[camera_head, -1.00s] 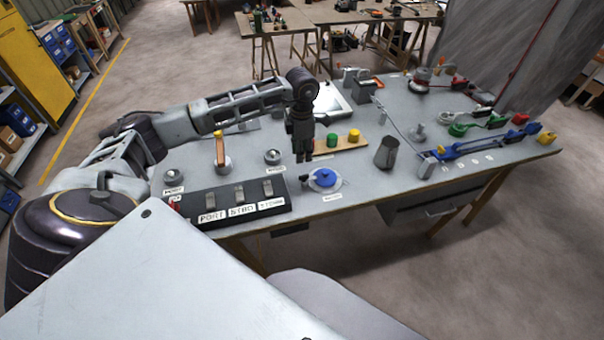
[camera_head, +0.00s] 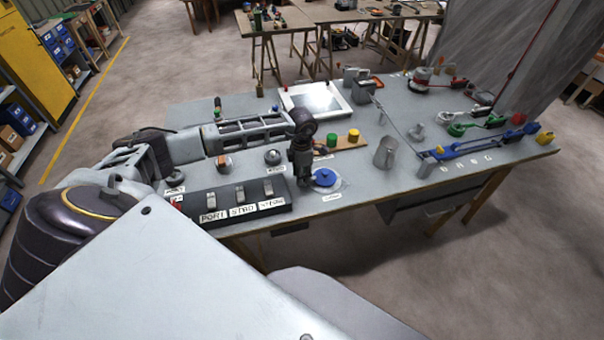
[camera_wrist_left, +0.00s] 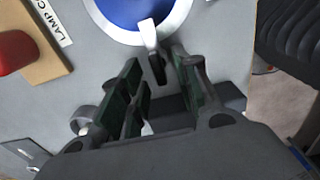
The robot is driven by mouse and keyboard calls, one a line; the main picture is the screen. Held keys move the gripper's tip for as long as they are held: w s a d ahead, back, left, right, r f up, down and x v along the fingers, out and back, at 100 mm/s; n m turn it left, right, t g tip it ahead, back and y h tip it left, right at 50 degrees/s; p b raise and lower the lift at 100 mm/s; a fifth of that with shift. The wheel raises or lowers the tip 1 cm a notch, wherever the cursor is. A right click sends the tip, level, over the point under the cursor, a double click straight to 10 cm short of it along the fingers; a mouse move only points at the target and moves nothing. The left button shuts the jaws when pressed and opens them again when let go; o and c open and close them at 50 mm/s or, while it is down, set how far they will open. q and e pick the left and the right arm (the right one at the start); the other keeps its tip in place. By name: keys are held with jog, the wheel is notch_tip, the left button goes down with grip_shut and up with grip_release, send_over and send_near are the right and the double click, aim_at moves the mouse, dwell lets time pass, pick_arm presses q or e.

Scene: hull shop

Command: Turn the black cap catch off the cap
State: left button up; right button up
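The blue cap (camera_head: 324,177) sits in a pale ring on the bench top, near the front edge. In the left wrist view the cap (camera_wrist_left: 135,10) is cut off by the top edge. The black cap catch (camera_wrist_left: 157,67) shows at the cap's near rim, next to a white tab. My left gripper (camera_head: 305,184) points down just left of the cap. In the wrist view its fingers (camera_wrist_left: 158,72) stand apart, one on each side of the catch. I cannot tell whether either finger touches it. My right gripper is not in view.
A black switch panel (camera_head: 240,202) lies left of the cap. A metal jug (camera_head: 385,153) stands to its right. Green (camera_head: 332,140) and yellow (camera_head: 353,136) lamp caps sit on a wooden strip behind. The bench between cap and jug is clear.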

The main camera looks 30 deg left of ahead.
pick_arm(q)
jog(key=shift+f, duration=0.1)
grip_shut()
